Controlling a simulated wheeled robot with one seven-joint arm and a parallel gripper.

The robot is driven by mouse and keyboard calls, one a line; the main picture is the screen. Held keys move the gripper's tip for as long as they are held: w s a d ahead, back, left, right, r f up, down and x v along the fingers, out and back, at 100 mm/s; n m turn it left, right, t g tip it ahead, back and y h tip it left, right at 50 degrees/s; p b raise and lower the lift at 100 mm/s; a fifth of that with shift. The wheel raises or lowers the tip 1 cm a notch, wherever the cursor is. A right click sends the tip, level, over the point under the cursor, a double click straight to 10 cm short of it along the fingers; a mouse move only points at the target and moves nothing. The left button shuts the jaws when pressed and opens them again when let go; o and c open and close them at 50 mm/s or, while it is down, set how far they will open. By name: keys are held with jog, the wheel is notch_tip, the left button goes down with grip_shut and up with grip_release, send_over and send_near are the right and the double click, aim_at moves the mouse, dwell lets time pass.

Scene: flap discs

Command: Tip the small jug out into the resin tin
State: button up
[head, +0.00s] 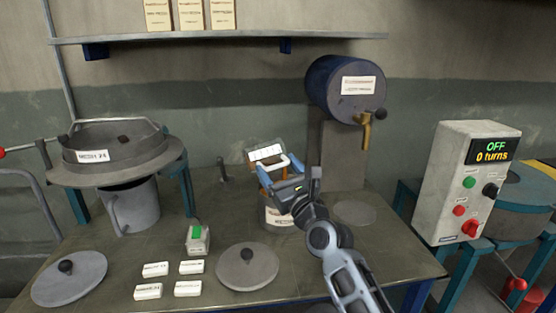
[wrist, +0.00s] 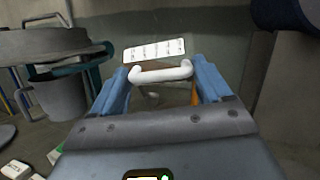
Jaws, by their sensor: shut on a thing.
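The small jug (head: 256,150) is clear, with a white graduated label and a white handle. My gripper (head: 281,172) is shut on its handle and holds it above the resin tin (head: 270,220). The jug looks tilted; I cannot tell how far or whether anything flows. In the wrist view the white handle (wrist: 161,72) lies between my gripper's blue fingers (wrist: 160,85), with the label beyond it. Some orange-brown shows by the fingers; I cannot tell what it is. The tin stands on the bench with a pale label, its top mostly hidden by my gripper.
A blue drum (head: 325,85) with a brass tap stands behind right. A sieve pan (head: 118,150) over a grey jug (head: 132,207) is at left. Lids (head: 247,280), white blocks (head: 155,269) and a green-topped device (head: 198,242) lie in front. The control box (head: 460,195) reads OFF.

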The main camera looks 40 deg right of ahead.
jog(key=m+p, duration=0.1)
jog(key=r+m+h+p, duration=0.1)
jog(key=m+p, duration=0.1)
jog(key=m+h+p, duration=0.1)
jog(key=shift+s+d+r, duration=0.15)
jog(key=shift+d+r, duration=0.2)
jog(key=shift+d+m+g+h+p, duration=0.25)
jog(key=shift+m+p, duration=0.45)
jog(key=shift+m, duration=0.5)
jog(key=shift+s, duration=0.1)
jog(key=shift+s+f+b, duration=0.1)
jog(key=shift+b, duration=0.6)
jog(key=f+n+y+b, duration=0.1)
jog(key=n, duration=0.1)
jog(key=n+y+b, duration=0.1)
jog(key=n+b, duration=0.1)
jog(key=n, duration=0.1)
jog(key=a+f+n+y+b, duration=0.1)
jog(key=n+b, duration=0.1)
jog(key=shift+w+f+n, duration=0.2)
jog(key=shift+f+n, duration=0.1)
jog(key=shift+s+d+f+n+g+y+b, duration=0.15)
jog(key=shift+n+g+y+b, duration=0.35)
jog(key=shift+n, duration=2.35)
jog(key=shift+d+f+n+g+y+b, duration=0.3)
jog(key=shift+n+y, duration=0.35)
jog(key=shift+n, duration=2.25)
jog(key=shift+s+d+f+n+g+y+b, duration=0.1)
jog(key=shift+d+n+g+y+b, duration=0.35)
jog(key=shift+n, duration=2.4)
